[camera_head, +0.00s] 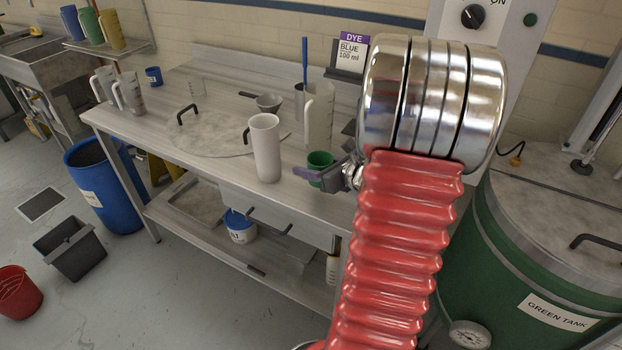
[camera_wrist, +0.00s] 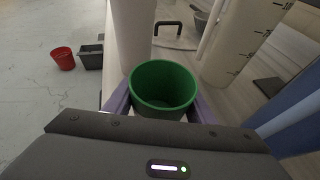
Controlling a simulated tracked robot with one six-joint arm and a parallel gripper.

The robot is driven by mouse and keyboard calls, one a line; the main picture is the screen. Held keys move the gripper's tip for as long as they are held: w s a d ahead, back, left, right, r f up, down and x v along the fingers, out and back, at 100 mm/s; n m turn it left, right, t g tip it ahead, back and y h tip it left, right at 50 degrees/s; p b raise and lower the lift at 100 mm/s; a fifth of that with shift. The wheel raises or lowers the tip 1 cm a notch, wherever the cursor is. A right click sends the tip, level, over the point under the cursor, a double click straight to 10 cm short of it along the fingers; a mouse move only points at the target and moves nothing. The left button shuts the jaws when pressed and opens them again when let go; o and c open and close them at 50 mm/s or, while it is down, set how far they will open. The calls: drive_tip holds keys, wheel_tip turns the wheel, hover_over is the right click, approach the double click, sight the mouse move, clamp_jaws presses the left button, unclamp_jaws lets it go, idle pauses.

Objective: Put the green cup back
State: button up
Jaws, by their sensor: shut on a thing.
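The small green cup (camera_head: 320,160) is upright at the front edge of the steel workbench (camera_head: 210,165), left of my red arm. In the wrist view the green cup (camera_wrist: 162,88) is seen from above, open and dark inside. My gripper (camera_wrist: 160,103) has a purple finger on each side of it and is shut on it. In the head view my gripper (camera_head: 318,174) is partly hidden by my arm. I cannot tell whether the cup's base touches the bench. A small blue cup (camera_head: 153,76) stands at the bench's far left.
A tall white cylinder (camera_head: 265,148) stands close left of the cup, and a white graduated jug (camera_head: 318,118) just behind. A round lid (camera_head: 215,132) covers the bench's middle. The blue dye sign (camera_head: 351,55) stands at the back. The green tank (camera_head: 545,250) is at right.

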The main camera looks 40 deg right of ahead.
sight(312, 187)
drive_tip(key=shift+f, duration=2.05)
drive_tip(key=o, duration=1.1)
drive_tip(key=shift+f, duration=0.1)
drive_tip(key=shift+c, duration=0.2)
drive_tip(key=shift+s+r, duration=0.2)
drive_tip(key=shift+s, duration=0.05)
drive_tip(key=v, duration=1.1)
drive_tip(key=shift+s+r, duration=0.1)
drive_tip(key=shift+s, duration=0.1)
drive_tip(key=shift+s, duration=0.1)
